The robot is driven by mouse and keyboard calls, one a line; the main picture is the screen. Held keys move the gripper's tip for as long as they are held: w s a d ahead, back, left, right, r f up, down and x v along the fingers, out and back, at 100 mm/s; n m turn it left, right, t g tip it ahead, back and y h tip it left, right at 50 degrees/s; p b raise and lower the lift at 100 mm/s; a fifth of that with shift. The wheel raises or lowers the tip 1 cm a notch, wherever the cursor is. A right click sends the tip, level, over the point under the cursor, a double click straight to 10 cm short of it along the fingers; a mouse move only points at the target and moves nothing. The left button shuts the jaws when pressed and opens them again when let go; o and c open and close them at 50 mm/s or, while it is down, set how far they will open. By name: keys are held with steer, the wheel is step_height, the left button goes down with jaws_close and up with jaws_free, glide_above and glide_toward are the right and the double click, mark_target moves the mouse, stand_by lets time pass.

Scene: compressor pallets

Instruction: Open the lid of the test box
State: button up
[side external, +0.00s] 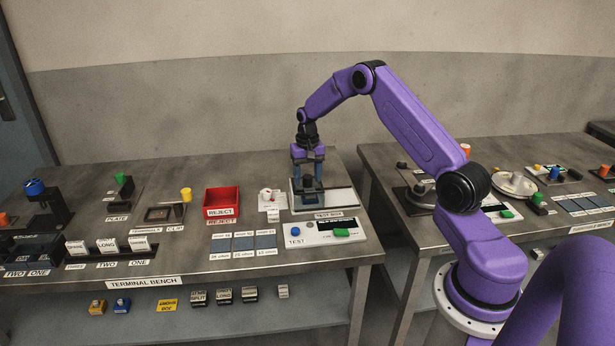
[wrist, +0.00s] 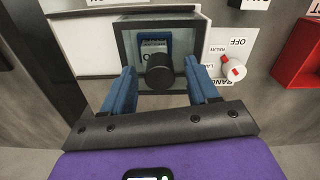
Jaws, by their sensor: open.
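The test box (side external: 335,201) stands at the back right of the terminal bench, with a label on its front. In the wrist view its dark-framed lid (wrist: 124,50) looks closed, with a blue part (wrist: 153,38) visible beneath or behind it. A round black knob (wrist: 160,73) rises from the lid. My gripper (side external: 308,183) points down over the box. Its blue fingers are open, one on each side of the knob in the wrist view (wrist: 160,80), with gaps showing. Whether the fingertips reach down to the knob's height is hard to tell.
A white rotary switch (wrist: 232,67) stands close beside the box, with a red reject bin (side external: 222,197) beyond it. A test panel (side external: 322,232) with a green button lies in front. A white plate area (wrist: 85,52) adjoins the box and is bare.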

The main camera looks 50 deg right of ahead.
steer(key=shift+f, duration=0.2)
jaws_close()
steer(key=s+d, duration=0.6)
steer(key=d, duration=0.1)
steer(key=shift+s, duration=0.4)
jaws_free()
